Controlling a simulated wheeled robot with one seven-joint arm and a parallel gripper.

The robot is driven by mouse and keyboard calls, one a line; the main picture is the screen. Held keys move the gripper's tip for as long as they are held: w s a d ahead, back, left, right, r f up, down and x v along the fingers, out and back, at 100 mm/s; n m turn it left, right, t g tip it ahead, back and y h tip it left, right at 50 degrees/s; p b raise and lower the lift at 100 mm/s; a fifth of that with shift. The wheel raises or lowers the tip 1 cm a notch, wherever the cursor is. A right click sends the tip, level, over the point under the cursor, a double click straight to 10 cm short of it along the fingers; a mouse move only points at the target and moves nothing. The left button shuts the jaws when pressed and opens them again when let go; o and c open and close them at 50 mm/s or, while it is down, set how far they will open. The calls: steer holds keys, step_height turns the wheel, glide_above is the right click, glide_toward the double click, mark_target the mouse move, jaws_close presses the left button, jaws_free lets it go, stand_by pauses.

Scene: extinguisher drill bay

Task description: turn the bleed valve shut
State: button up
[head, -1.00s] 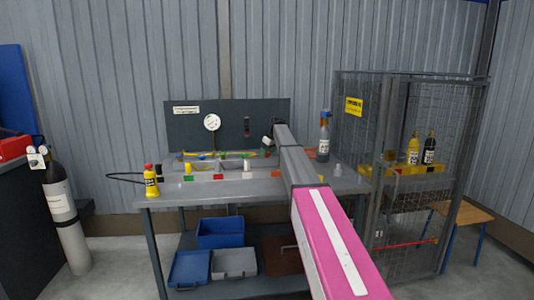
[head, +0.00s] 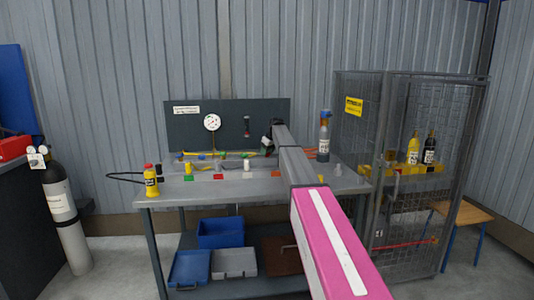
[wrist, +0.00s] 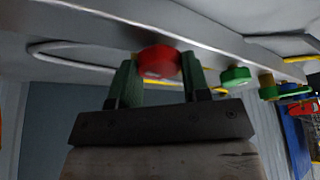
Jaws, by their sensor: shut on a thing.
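In the wrist view a red knob (wrist: 158,57) sits on a grey rail or pipe, between the two green fingertips of my gripper (wrist: 159,70). My gripper is shut on this knob, one finger on each side. I see no label that marks it as the bleed valve. In the head view my gripper (head: 268,149) is over the back right part of the bench (head: 260,188), in front of the dark gauge panel (head: 180,130). The red knob is hidden there behind my arm and gripper.
A yellow bottle (head: 151,183) stands at the bench's left end, a clear cylinder (head: 323,138) at the back right. A mesh cage (head: 400,120) stands right of the bench.

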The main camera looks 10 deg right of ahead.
steer(key=m+t+h, duration=0.1)
steer(key=m, duration=0.3)
steer(key=shift+a, duration=0.1)
steer(key=m+h, duration=0.2)
steer(key=m, duration=0.2)
steer(key=shift+m, duration=0.4)
steer(key=m+h, duration=0.2)
steer(key=m, duration=0.2)
steer(key=shift+a, duration=0.1)
steer(key=shift+m+g+h, duration=0.5)
steer(key=shift+m, duration=1.3)
steer(key=o, duration=0.9)
steer(key=shift+o, duration=0.2)
steer(key=shift+r, duration=0.1)
